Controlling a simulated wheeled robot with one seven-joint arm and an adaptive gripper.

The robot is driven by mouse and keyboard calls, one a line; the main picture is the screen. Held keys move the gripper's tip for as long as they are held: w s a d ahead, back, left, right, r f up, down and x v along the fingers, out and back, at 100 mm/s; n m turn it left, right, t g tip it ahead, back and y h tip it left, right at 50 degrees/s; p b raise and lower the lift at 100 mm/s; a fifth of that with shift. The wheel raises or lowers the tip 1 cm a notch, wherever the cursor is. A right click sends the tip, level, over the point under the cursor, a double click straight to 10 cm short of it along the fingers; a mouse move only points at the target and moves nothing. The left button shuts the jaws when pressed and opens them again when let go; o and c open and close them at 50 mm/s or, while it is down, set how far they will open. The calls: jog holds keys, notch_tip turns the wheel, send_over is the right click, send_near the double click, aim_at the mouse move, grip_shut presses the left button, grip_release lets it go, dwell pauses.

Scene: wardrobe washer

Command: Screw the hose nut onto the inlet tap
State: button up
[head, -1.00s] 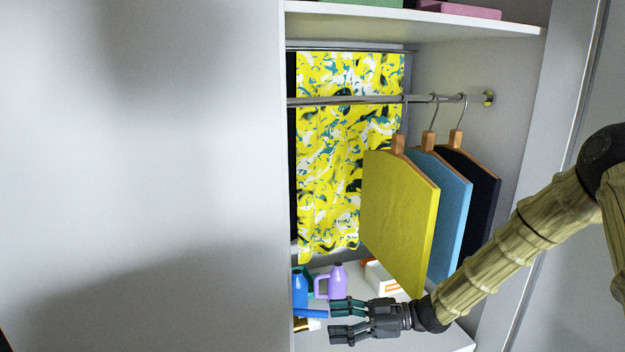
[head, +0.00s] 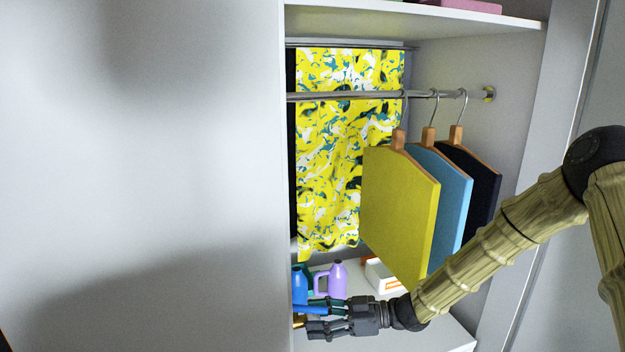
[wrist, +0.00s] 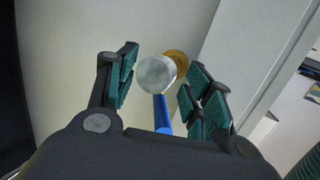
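My gripper (head: 310,317) is at the lower middle of the head view, inside the wardrobe near the left panel's edge. In the wrist view my gripper (wrist: 161,70) is open, with teal pads on both sides. A pale grey round piece (wrist: 156,75), perhaps the hose nut, shows between the fingers. A brass disc (wrist: 178,62), perhaps part of the inlet tap, shows just behind it. A blue rod-like piece (wrist: 162,115) extends below it. I cannot tell whether the pads touch anything. In the head view, the fingers largely hide this area, with some brass (head: 298,320) visible.
A purple jug (head: 335,280), a blue bottle (head: 299,286) and a white box (head: 383,277) stand behind my gripper. Yellow (head: 400,205), blue (head: 452,200) and dark garments hang above my arm. A large pale panel (head: 140,170) closes off the left side.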

jog(key=c, duration=0.6)
jog(key=o, duration=0.5)
jog(key=shift+c, duration=0.2)
jog(key=c, duration=0.6)
jog(key=o, duration=1.3)
jog(key=shift+c, duration=0.2)
jog(key=shift+w, duration=0.1)
jog(key=shift+o, duration=0.3)
jog(key=o, duration=0.4)
jog(key=shift+w+d, duration=0.1)
